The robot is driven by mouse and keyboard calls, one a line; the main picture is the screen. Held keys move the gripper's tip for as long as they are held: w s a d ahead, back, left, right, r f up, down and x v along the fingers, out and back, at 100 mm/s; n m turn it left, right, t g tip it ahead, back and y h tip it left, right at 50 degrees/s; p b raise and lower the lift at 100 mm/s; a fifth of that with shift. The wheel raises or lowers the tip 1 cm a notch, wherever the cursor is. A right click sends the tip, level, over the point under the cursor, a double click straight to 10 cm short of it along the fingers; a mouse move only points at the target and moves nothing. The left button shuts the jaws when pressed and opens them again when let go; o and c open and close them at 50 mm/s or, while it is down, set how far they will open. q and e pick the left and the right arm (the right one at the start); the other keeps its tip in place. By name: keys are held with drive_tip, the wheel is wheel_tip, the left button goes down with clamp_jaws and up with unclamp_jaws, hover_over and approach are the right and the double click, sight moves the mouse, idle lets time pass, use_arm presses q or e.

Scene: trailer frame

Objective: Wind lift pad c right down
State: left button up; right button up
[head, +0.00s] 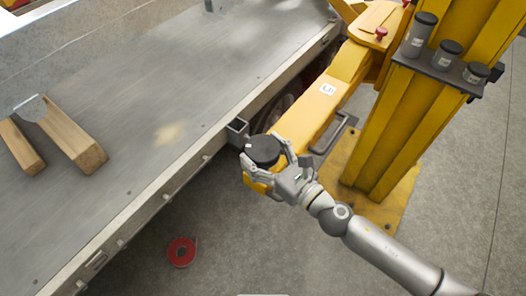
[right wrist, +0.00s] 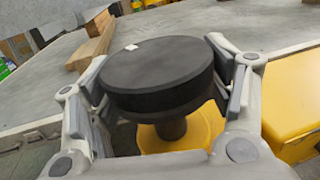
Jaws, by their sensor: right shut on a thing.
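The lift pad (head: 262,150) is a round black disc on a yellow lift arm (head: 322,98), beside the edge of the trailer bed. In the right wrist view the pad (right wrist: 160,72) sits on a dark stem above a yellow base (right wrist: 200,130). My right gripper (head: 268,165) is shut around the pad's rim, with a finger on each side. A letter on the pad cannot be read; a small white mark shows on its top. My left gripper is in neither view.
The grey trailer bed (head: 170,90) fills the left, with wooden blocks (head: 72,138) on it. A square metal bracket (head: 237,131) juts from its edge close to the pad. A yellow post (head: 430,110) with a rack of black-topped cylinders (head: 447,54) stands right. A red roll (head: 182,252) lies on the floor.

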drive_tip(key=shift+a+r+m+t+h+p, duration=0.1)
drive_tip(key=shift+m+t+h+p, duration=0.45)
drive_tip(key=shift+m+t+h, duration=0.4)
drive_tip(key=m+t+h, duration=0.1)
drive_tip(key=m+h, duration=0.1)
drive_tip(key=h, duration=0.2)
drive_tip(key=shift+m+t, duration=0.35)
drive_tip(key=m+t+h, duration=0.1)
drive_tip(key=m+h, duration=0.2)
drive_tip(key=h, duration=0.2)
drive_tip(key=shift+m+h+b, duration=0.35)
drive_tip(key=shift+m+h, duration=1.05)
drive_tip(key=shift+h, duration=0.75)
drive_tip(key=shift+h, duration=0.3)
drive_tip(key=o, duration=1)
drive_tip(key=shift+w, duration=0.1)
drive_tip(key=shift+o, duration=0.2)
